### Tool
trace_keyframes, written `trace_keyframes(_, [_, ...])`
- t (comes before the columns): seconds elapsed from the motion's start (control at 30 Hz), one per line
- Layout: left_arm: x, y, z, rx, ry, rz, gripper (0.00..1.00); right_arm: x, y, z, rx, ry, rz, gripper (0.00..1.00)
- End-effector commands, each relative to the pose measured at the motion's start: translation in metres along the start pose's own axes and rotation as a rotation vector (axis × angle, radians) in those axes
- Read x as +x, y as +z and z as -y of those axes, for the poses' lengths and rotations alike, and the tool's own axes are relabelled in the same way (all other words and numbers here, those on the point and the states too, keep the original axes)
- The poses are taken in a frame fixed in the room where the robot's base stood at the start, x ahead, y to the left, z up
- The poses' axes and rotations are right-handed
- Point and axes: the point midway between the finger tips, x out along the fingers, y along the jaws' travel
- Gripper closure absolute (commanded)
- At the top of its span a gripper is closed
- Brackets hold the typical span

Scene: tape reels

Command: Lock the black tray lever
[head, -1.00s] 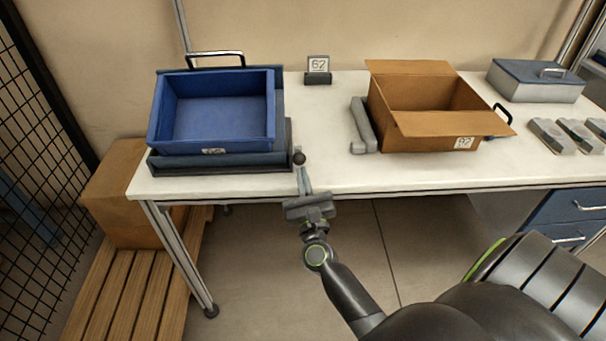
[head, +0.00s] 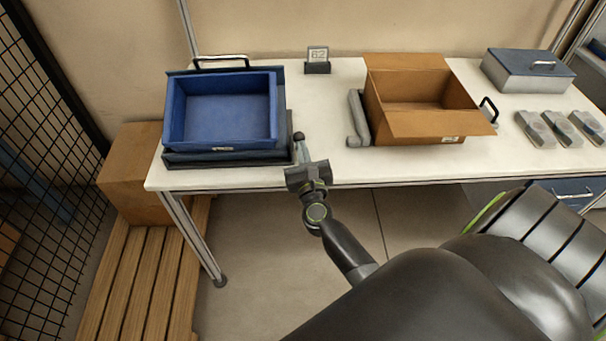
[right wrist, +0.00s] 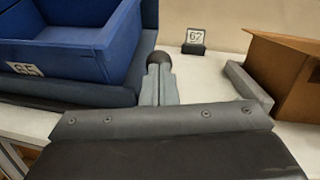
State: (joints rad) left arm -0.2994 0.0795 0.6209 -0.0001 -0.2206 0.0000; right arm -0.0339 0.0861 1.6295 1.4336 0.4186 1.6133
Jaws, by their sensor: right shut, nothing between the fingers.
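The black tray (head: 228,158) lies at the left of the table with a blue bin (head: 222,108) on it. Its lever shows as a dark ball knob (head: 299,137) beside the tray's right side, near the front. My right gripper (head: 302,153) is shut and empty, right at the knob from the front. In the right wrist view the fingertips (right wrist: 160,82) are together just below the knob (right wrist: 160,58); I cannot tell whether they touch it. The lever's arm is hidden behind the fingers. My left gripper is not in view.
A cardboard box (head: 420,128) stands right of centre, with a grey bar-shaped piece (head: 358,118) beside it. A small number sign (head: 317,60) stands at the back. A lidded case (head: 528,72) and several grey pieces are at the right. The table between tray and box is clear.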

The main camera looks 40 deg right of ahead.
Motion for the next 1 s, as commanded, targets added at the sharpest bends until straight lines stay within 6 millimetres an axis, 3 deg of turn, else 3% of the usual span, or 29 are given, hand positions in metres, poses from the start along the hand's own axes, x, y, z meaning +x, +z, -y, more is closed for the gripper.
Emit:
trace_keyframes(0.4, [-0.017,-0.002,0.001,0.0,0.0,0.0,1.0,0.025,0.02,0.006,-0.002,0.0,0.002,1.0])
trace_keyframes(1.0, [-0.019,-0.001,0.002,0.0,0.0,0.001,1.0,0.033,0.023,0.007,-0.001,0.0,0.002,1.0])
